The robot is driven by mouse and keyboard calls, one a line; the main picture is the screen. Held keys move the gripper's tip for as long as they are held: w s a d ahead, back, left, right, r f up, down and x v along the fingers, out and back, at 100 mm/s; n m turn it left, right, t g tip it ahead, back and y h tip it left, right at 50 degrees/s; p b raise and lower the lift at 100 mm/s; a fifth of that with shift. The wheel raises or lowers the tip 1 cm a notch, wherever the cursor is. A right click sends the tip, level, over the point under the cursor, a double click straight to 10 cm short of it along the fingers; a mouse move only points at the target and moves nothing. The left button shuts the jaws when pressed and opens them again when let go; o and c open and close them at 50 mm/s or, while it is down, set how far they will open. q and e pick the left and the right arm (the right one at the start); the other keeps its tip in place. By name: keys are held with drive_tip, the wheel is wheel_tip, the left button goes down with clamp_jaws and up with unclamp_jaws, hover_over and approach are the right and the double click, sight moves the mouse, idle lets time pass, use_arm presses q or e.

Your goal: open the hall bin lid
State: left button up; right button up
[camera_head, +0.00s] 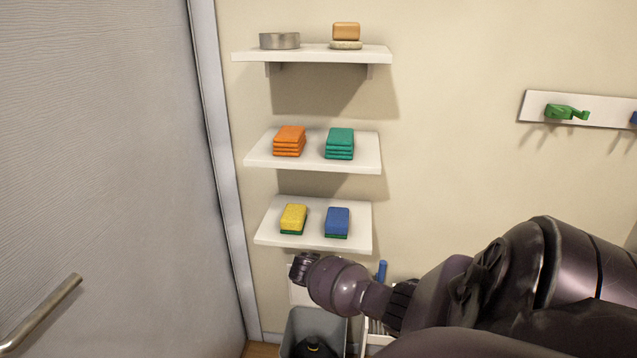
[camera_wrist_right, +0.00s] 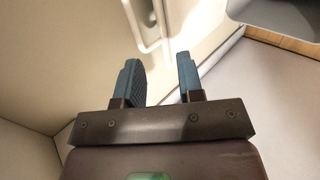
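A grey open-topped bin (camera_head: 299,328) stands on the floor at the bottom of the head view, with a dark object (camera_head: 315,349) inside it. A white panel (camera_head: 298,292) shows just behind the bin; whether it is a lid I cannot tell. My right arm (camera_head: 345,285) reaches in from the right above the bin, and its gripper is not clearly visible there. In the right wrist view my right gripper (camera_wrist_right: 160,80) has its two blue-grey fingers apart with nothing between them. My left gripper is not in view.
A grey door with a metal handle (camera_head: 42,312) fills the left. Wall shelves (camera_head: 315,240) hold several sponges and other items. A white rack (camera_head: 376,335) is beside the bin. In the wrist view, a white bar (camera_wrist_right: 143,28) and a grey surface (camera_wrist_right: 280,14) lie beyond the fingers.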

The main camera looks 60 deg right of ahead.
drive_tip(key=p+v, duration=0.1)
drive_tip(key=v, duration=0.3)
drive_tip(key=shift+s+a, duration=0.1)
idle(0.5)
drive_tip(key=s+a+f+t+y, duration=0.25)
drive_tip(key=s+a, duration=0.35)
drive_tip(key=a, duration=0.3)
drive_tip(key=s+a+f+t+y, duration=0.1)
drive_tip(key=s+a+f+y, duration=0.25)
drive_tip(key=s+a, duration=0.45)
drive_tip(key=s+a+r+m+t+y, duration=0.1)
drive_tip(key=s+a+r+m, duration=0.1)
drive_tip(key=s+a+r, duration=0.3)
drive_tip(key=s+a+r+m+t+y, duration=0.1)
drive_tip(key=s+a+r, duration=0.4)
drive_tip(key=a, duration=0.5)
drive_tip(key=shift+s+a+r+m+t+p, duration=0.15)
drive_tip(key=shift+s+a+m+t+p, duration=0.3)
drive_tip(key=shift+m+t, duration=0.3)
drive_tip(key=shift+s+d, duration=0.1)
drive_tip(key=shift+d, duration=0.1)
